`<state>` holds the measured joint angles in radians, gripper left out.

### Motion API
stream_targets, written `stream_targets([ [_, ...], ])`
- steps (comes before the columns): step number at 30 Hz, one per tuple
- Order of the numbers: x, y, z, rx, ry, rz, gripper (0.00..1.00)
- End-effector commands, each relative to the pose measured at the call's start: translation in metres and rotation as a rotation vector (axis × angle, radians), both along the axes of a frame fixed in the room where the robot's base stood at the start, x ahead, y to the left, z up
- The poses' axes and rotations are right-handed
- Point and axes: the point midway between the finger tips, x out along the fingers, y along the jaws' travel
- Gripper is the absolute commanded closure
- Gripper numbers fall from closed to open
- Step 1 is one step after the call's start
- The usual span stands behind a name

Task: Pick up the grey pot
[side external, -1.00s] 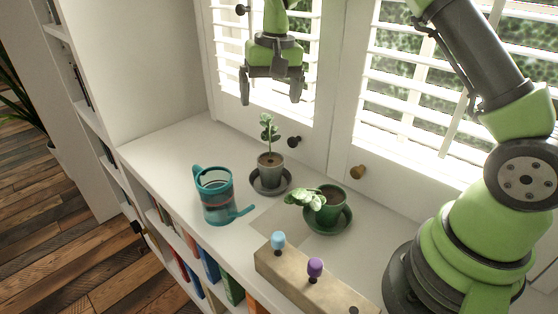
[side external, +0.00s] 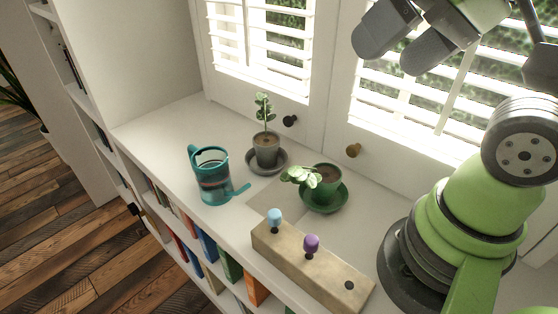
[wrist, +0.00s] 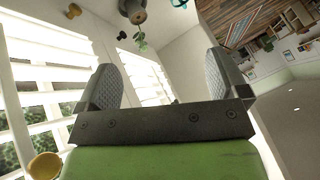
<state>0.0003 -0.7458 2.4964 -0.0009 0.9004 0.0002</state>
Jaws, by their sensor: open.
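The grey pot (side external: 266,152) stands upright on a dark grey saucer (side external: 281,166) on the white shelf top, with a leafy seedling growing from it. A grey pot with a small plant also shows at the top of the wrist view (wrist: 133,10), cut by the frame edge. My gripper (side external: 388,54) is high at the upper right of the side view, well away from the pot. In the wrist view its two grey fingers (wrist: 165,72) stand wide apart with nothing between them.
A teal watering can (side external: 213,178) is left of the grey pot. A green pot (side external: 328,184) on a green saucer (side external: 324,205) stands to its right. A wooden block (side external: 322,268) with a blue and a purple knob is at the front. Shuttered windows (side external: 270,55) rise behind.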

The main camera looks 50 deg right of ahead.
Motion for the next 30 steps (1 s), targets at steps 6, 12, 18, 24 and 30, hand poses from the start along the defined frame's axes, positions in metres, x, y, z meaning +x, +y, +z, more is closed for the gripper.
stream_targets([
  [6, -0.001, 0.000, -0.001, 0.000, -0.001, 0.001, 0.07],
  [12, -0.001, 0.000, 0.000, 0.000, -0.001, 0.001, 0.07],
  [18, 0.021, -0.003, 0.005, -0.056, 0.035, 0.059, 0.07],
  [24, 0.084, -0.013, 0.002, -0.192, 0.125, 0.234, 0.07],
  [30, 0.152, -0.028, -0.030, -0.308, 0.218, 0.444, 0.07],
])
